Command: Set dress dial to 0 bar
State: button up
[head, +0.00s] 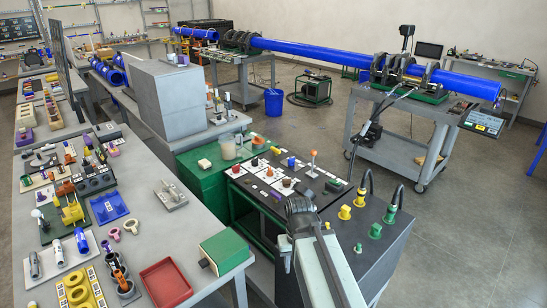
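A black control panel (325,205) tops the green and black cart at the centre. My arm rises from the bottom edge, in front of the panel's near side. My gripper's fingers do not show.
Yellow (345,212) and green (375,231) fittings and upright black cables stand right of the panel. A grey bench (190,235) crowded with parts lies left, with a green box (225,250) at its near corner. Open floor (470,230) lies to the right.

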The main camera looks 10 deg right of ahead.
aim_at(254, 162)
jog(key=z, duration=1.95)
jog(key=i, duration=4.6)
jog(key=z, duration=3.15)
jog(key=k, duration=1.4)
